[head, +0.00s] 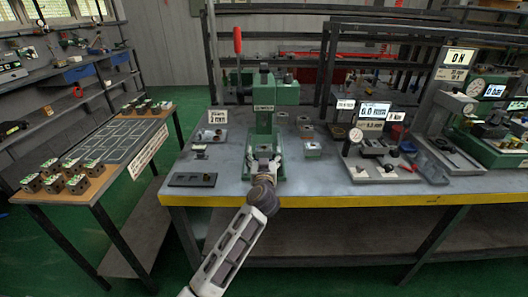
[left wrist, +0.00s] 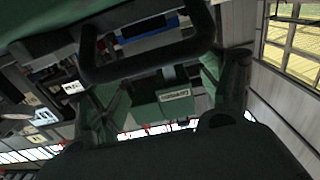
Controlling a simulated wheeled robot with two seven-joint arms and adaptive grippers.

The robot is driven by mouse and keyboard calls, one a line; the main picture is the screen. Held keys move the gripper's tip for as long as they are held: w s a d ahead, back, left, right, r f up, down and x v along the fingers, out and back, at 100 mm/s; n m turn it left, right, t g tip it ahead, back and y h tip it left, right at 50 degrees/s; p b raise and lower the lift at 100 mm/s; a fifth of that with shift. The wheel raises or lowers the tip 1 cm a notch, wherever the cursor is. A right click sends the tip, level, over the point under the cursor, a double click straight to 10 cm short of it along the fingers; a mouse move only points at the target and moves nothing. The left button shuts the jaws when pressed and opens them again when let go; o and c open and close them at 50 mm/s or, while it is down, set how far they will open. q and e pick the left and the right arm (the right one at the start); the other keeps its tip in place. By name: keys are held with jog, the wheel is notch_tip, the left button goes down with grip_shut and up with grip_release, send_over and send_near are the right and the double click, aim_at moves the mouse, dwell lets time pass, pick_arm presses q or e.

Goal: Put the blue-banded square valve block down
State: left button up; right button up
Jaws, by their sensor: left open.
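My left arm reaches up from the bottom of the head view, and my left gripper (head: 265,160) is at the front of the green press (head: 263,117). In the left wrist view the fingers of my left gripper (left wrist: 168,95) stand wide apart, with the green press body behind them. I see no block between them. Several small valve blocks (head: 306,131) stand on the bench right of the press, and one block with a pale top (head: 312,147) is nearer the front. I cannot make out a blue band on any block. My right gripper is not in view.
A dark tray (head: 180,180) lies left of the press. Gauge stations (head: 375,160) stand to the right. A side table (head: 125,125) holds several blocks (head: 52,182) and a dark marked board. The bench's yellow front edge (head: 400,199) is clear.

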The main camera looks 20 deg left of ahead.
pick_arm(q)
jog(key=shift+p+v, duration=0.85)
jog(key=shift+v, duration=3.35)
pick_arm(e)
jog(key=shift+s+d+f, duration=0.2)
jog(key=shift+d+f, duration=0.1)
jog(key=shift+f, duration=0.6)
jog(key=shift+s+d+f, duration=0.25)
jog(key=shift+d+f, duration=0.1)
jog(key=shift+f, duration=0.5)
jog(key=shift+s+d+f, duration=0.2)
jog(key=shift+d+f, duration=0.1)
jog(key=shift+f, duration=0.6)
